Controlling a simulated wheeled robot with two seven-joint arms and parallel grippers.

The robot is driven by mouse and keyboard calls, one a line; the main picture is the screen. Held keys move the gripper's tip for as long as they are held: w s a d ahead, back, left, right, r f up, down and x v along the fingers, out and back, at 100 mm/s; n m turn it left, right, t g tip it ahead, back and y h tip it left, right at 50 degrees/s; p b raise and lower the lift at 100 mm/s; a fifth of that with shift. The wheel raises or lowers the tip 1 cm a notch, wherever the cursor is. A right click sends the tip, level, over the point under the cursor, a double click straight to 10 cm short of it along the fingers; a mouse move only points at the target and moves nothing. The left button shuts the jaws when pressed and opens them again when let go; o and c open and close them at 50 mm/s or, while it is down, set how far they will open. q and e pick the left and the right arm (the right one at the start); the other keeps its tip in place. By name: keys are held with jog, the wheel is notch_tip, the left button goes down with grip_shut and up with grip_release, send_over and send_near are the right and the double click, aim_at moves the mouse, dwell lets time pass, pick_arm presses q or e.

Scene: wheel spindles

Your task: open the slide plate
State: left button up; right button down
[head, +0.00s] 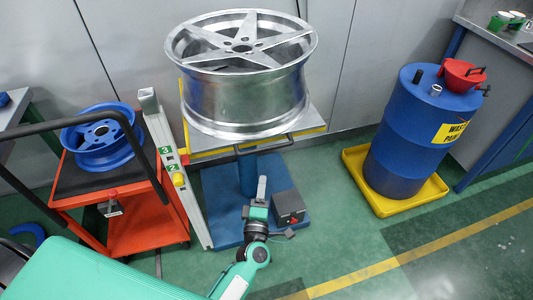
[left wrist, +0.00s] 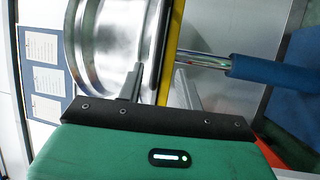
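A large silver five-spoke wheel (head: 243,100) lies flat on the slide plate (head: 213,150), a grey plate with yellow edges. A dark bar handle (head: 268,149) runs along the plate's front side. A blue column and base (head: 225,190) carry the plate. My left gripper (head: 262,185) is in front of and below the plate, apart from the handle in the head view. My right gripper is not in view.
A red cart (head: 145,205) with a blue wheel (head: 102,140) stands left, beside a pale upright post (head: 175,185). A grey box (head: 289,206) sits on the blue base. A blue drum (head: 410,135) stands in a yellow tray (head: 372,192) at right. Green floor between is clear.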

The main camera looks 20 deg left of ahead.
aim_at(266, 147)
pick_arm(q)
jog(key=x, duration=1.3)
jog(key=shift+w+a+r+p, duration=0.15)
jog(key=shift+w+p, duration=0.15)
jog(key=shift+w, duration=0.05)
grip_shut()
